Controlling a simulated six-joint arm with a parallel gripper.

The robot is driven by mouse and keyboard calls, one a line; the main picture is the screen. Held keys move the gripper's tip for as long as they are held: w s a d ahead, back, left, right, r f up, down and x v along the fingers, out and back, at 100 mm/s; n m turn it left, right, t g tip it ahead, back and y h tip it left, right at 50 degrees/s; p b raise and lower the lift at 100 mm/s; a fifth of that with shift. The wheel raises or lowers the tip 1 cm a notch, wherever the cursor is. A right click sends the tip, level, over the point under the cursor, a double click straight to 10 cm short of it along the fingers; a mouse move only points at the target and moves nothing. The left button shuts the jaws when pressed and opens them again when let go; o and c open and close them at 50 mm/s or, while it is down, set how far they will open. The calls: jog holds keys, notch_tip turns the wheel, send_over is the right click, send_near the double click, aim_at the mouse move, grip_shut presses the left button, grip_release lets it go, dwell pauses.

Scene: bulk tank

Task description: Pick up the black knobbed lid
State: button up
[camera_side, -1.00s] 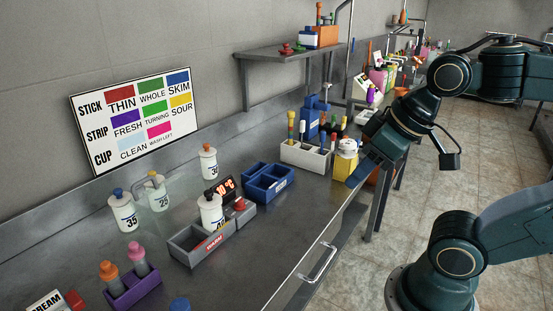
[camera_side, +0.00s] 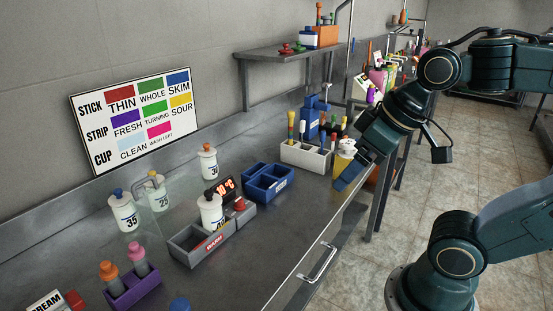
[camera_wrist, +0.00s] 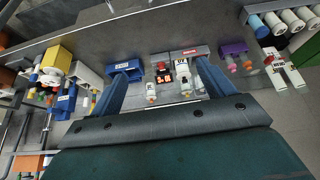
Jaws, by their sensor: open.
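My gripper (camera_side: 347,180) is open and empty above the front edge of the steel bench in the side view. In the wrist view its two blue fingers (camera_wrist: 160,70) stand wide apart with only bench things beyond. Other white jars have a blue knob (camera_side: 117,192) and a reddish knob (camera_side: 207,147). A red knobbed lid (camera_side: 286,48) lies on the wall shelf.
A blue divided box (camera_side: 267,193), a grey tray (camera_side: 190,256) and a purple holder (camera_side: 135,291) stand on the bench (camera_side: 262,262). A white caddy (camera_side: 304,158) and a yellow container (camera_side: 341,163) stand close behind my gripper.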

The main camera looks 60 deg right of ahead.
jog(key=w+a+r+n, duration=0.2)
jog(key=w, duration=1.2)
jog(key=n+g+y, duration=0.1)
jog(key=n+y, duration=0.1)
send_near(209, 191)
jog(key=v, duration=0.3)
jog(key=shift+w+a+r, duration=0.1)
jog(key=shift+w+r, duration=0.1)
jog(key=shift+r, duration=0.05)
jog(key=shift+g, duration=0.3)
jog(key=shift+x, duration=4.3)
jog(key=shift+f, duration=0.1)
jog(key=shift+x, duration=2.5)
